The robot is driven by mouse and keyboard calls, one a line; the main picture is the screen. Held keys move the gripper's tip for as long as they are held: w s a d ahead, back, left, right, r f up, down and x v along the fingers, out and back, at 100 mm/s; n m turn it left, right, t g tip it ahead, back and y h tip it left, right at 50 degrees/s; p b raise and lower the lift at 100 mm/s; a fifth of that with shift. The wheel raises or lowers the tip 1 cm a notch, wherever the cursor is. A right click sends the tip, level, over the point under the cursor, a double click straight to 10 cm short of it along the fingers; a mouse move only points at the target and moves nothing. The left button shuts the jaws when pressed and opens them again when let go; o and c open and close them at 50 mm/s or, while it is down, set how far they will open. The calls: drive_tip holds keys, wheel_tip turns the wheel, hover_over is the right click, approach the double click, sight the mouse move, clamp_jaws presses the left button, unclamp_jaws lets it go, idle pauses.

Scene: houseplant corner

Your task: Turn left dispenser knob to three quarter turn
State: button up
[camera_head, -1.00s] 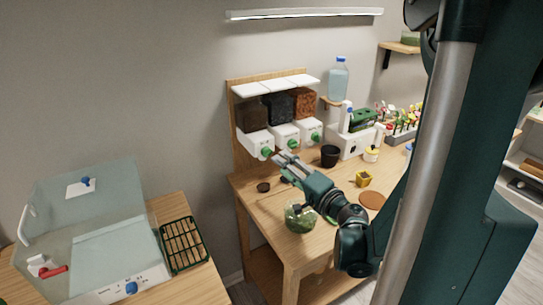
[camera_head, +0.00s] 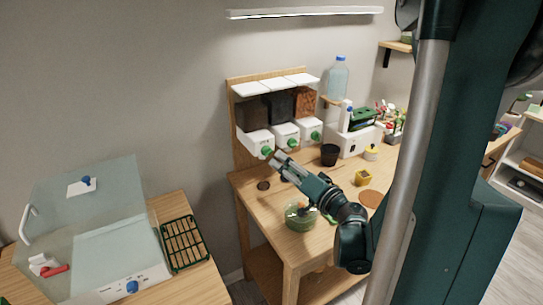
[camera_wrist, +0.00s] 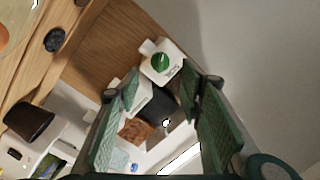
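The left dispenser (camera_head: 256,142) is a white housing with a green knob (camera_head: 266,151) on its front, below a dark brown bin. The knob also shows in the wrist view (camera_wrist: 160,62), just beyond the gap between my fingertips. My gripper (camera_head: 274,157) is close in front of this knob, slightly right and below it in the head view. In the wrist view my gripper (camera_wrist: 168,82) has its two green finger pads spread apart with nothing between them. The knob's exact angle is too small to read.
The middle dispenser (camera_head: 285,135) and right dispenser (camera_head: 311,130) stand beside it. A black pot (camera_head: 329,155), yellow pot (camera_head: 362,178) and glass bowl (camera_head: 301,217) are on the wooden table. A clear-lidded box (camera_head: 108,258) and green rack (camera_head: 184,244) are at the left.

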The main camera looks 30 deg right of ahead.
sight(270, 154)
drive_tip(key=shift+w+a+b, duration=0.25)
drive_tip(key=shift+w+b, duration=0.05)
drive_tip(key=shift+w, duration=1.6)
drive_tip(key=shift+w+a+b, duration=0.2)
drive_tip(key=shift+w+b, duration=0.05)
drive_tip(key=shift+w, duration=1.65)
drive_tip(key=c, duration=0.9)
